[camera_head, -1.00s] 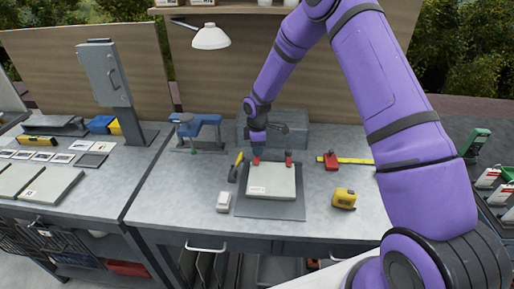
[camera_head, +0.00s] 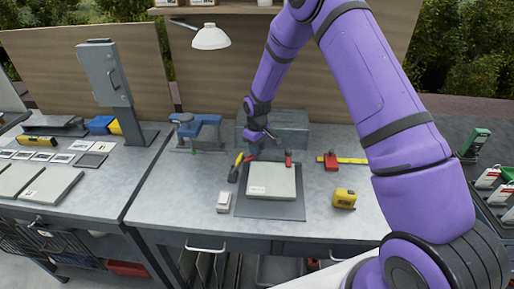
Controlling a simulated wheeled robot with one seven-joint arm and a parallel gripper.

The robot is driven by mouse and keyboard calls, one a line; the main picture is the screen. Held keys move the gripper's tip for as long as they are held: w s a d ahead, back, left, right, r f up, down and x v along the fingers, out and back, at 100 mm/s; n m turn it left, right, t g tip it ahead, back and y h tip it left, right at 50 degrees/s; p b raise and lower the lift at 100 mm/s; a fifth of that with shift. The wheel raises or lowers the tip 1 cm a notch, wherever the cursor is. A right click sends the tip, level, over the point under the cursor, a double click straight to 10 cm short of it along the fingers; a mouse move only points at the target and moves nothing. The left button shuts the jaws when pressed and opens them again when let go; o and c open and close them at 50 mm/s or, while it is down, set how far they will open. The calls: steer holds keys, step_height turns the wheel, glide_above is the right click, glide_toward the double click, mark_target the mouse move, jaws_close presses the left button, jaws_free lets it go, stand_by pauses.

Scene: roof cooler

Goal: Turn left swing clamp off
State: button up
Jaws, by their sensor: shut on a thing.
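A pale square tile (camera_head: 271,181) lies on a dark grey base plate (camera_head: 270,210) in the middle of the bench. The right swing clamp (camera_head: 288,158) is red and stands at the tile's back edge, right of centre. The left swing clamp (camera_head: 248,158) shows as a small red patch at the tile's back left corner, mostly hidden by my gripper. My gripper (camera_head: 254,152) reaches down from behind the tile and is shut on the left clamp. The fingertips are too small to make out clearly.
A white box (camera_head: 224,202) and a yellow tape measure (camera_head: 344,198) flank the plate. A grey block (camera_head: 289,131) stands behind. A red-and-yellow ruler tool (camera_head: 332,160) lies right.

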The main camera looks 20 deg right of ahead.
steer(key=m, duration=0.4)
steer(key=shift+m, duration=0.3)
steer(key=shift+d+m, duration=0.1)
steer(key=shift+m, duration=1.7)
steer(key=o, duration=0.9)
steer(key=shift+o, duration=0.2)
steer(key=shift+r, duration=0.15)
step_height(320, 180, up, 11)
steer(key=shift+f, duration=0.2)
